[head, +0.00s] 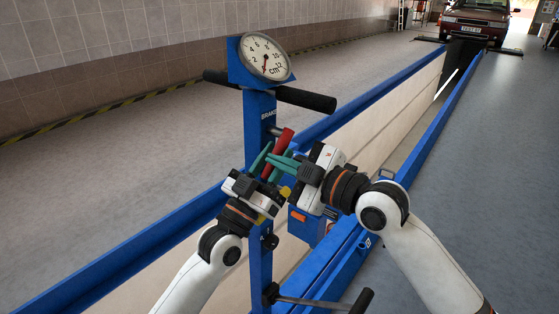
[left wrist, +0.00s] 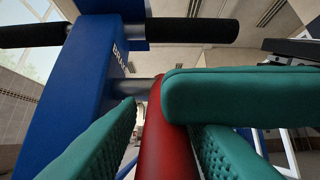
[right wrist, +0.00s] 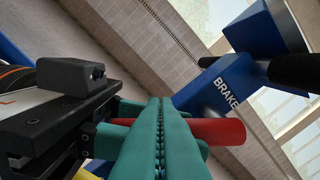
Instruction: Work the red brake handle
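The red brake handle (head: 284,141) sticks out from the blue jack column (head: 259,120), near its "BRAKE" label. My left gripper (head: 263,162) is open, with its green fingers on either side of the handle; in the left wrist view the red handle (left wrist: 166,140) shows between them, with a gap on the left finger's side. My right gripper (head: 284,163) is shut with nothing seen between its fingers. Its fingers (right wrist: 160,135) lie across the red handle (right wrist: 220,131) in the right wrist view and hide part of it. Whether they touch it, I cannot tell.
A round cm gauge (head: 265,57) tops the column, with a black crossbar (head: 305,99) below it. Blue rails (head: 400,75) edge the pit. A lower bar with a black grip (head: 361,301) sits near the column's base. A red car (head: 474,22) stands far back.

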